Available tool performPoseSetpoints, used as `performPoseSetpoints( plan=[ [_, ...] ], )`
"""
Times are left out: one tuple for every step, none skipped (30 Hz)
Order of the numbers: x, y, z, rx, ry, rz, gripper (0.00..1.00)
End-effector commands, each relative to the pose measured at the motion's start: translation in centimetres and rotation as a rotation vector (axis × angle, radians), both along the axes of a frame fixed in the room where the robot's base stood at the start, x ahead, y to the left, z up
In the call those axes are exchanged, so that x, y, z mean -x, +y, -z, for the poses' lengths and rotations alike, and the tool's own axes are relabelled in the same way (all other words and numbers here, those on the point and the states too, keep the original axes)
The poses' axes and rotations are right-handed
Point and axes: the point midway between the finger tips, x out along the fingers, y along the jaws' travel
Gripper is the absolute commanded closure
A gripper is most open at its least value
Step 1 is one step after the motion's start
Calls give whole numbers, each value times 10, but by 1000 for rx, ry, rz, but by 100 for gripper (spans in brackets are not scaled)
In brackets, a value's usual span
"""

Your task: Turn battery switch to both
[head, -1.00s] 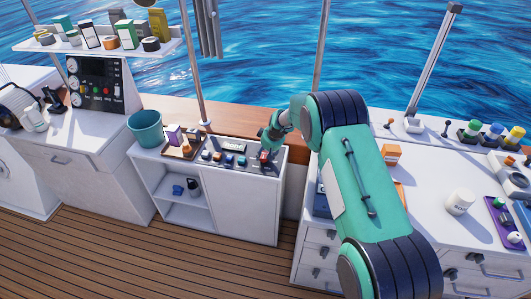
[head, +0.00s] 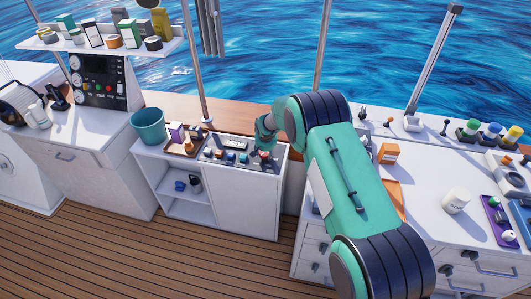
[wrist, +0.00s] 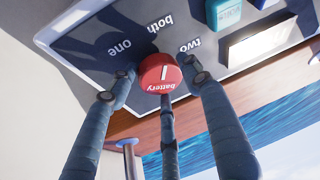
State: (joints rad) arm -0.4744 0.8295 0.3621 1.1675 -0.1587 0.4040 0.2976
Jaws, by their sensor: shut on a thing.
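The battery switch (wrist: 157,74) is a round red knob with a white line and the word "battery" on it. It sits on a dark panel (wrist: 95,55) printed "one", "both" and "two". The white line runs roughly in line with "both", which is between the other two words. My gripper (wrist: 160,85) has its dark blue fingers around the knob, one on each side and one below, and is shut on it. In the head view my gripper (head: 266,145) is over the right end of the panel on the low white cabinet, hiding much of the knob.
Blue switches (wrist: 228,14) and a bright white plate (wrist: 262,45) are close by on the panel. A teal bucket (head: 148,125) and a small brown tray (head: 186,149) stand to the left. A wooden ledge runs behind. The deck in front is clear.

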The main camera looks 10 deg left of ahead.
Motion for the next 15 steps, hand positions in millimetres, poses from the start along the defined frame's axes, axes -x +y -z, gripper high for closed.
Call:
performPoseSetpoints(
  plan=[
    [-7,8,-11,-12,-20,8,78],
    [-7,8,-11,-13,-20,15,78],
    [-7,8,-11,-13,-20,22,78],
    [-7,8,-11,-13,-20,28,78],
    [-7,8,-11,-12,-20,31,78],
    [-7,8,-11,-12,-20,37,78],
    [-7,8,-11,-13,-20,41,78],
    [-7,8,-12,-13,-20,43,78],
    [-8,8,-12,-13,-20,45,78],
    [-8,8,-12,-12,-20,45,79],
    [-8,8,-12,-13,-20,46,79],
    [-8,8,-12,-13,-20,46,79],
    [-8,8,-12,-13,-20,46,79],
    [-8,8,-12,-13,-20,46,79],
    [-8,8,-13,-13,-20,46,79]
  ],
)
